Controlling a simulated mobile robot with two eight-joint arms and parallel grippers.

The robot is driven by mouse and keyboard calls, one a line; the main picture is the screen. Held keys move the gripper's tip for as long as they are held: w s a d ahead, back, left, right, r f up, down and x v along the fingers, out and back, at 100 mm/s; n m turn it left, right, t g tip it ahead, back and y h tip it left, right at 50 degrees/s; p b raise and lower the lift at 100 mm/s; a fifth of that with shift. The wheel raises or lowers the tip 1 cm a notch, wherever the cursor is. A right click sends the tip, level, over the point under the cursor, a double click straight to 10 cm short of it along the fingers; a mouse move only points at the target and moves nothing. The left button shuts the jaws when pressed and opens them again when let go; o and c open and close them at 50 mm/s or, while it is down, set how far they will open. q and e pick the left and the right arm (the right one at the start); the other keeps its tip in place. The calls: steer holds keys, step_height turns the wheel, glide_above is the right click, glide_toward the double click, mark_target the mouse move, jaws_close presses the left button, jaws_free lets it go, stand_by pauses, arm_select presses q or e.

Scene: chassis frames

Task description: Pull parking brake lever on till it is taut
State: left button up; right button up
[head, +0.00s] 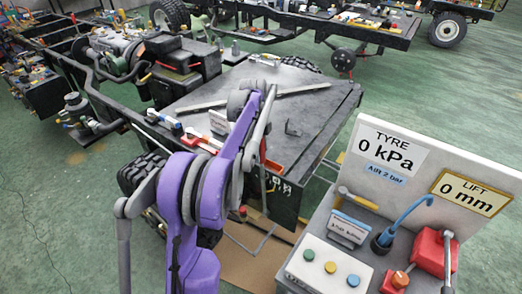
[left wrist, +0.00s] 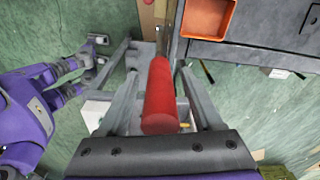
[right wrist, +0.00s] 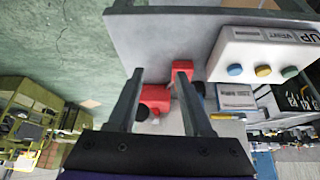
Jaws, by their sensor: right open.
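The parking brake lever shows in the left wrist view as a red cylindrical grip (left wrist: 160,95). It lies lengthwise between the fingers of my left gripper (left wrist: 160,60). The fingers stand apart on either side of it, and I see no clear contact. In the head view my left gripper (head: 257,148) reaches down at the near edge of the dark chassis bench, and the arm hides most of the lever. My right gripper (right wrist: 160,75) is open and empty in the right wrist view, facing a red unit (right wrist: 155,97) on the console. The lever's base is hidden.
An orange-red tray (left wrist: 208,18) lies close beside the lever. The grey bench top (head: 300,90) carries a long bar and small parts. A console (head: 408,160) with a white sign panel, buttons and a blue hose stands at the right. Green floor is open at the left.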

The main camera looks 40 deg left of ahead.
arm_select(q)
steer(key=r, duration=0.7)
steer(key=a+r, duration=0.1)
steer(key=r, duration=0.2)
steer(key=shift+s+r+p, duration=0.1)
steer(key=shift+r+p, duration=0.25)
steer(key=shift+r, duration=0.05)
